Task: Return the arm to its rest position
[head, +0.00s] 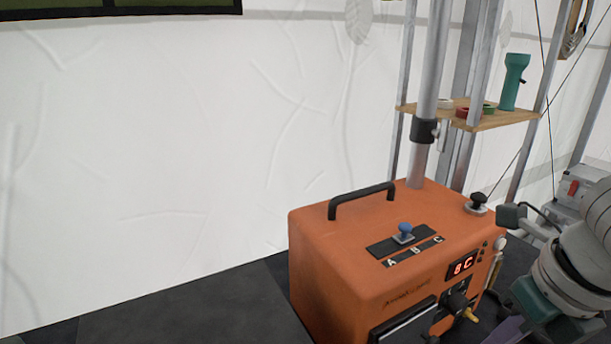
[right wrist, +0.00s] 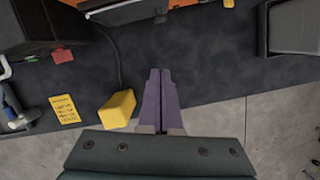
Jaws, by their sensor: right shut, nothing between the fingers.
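My right arm (head: 575,270) comes in at the right edge of the head view, beside the orange box. My right gripper (right wrist: 160,74) shows in the right wrist view as two purple fingers lying together, shut and empty. It points over a dark mat (right wrist: 205,60) and touches no object that I can see. In the head view only a bit of purple shows at the bottom edge, and the fingertips are not clear. My left gripper is not in view.
A wooden shelf (head: 490,121) holds a teal flashlight (head: 513,80). A yellow block (right wrist: 117,108) lies left of the fingers.

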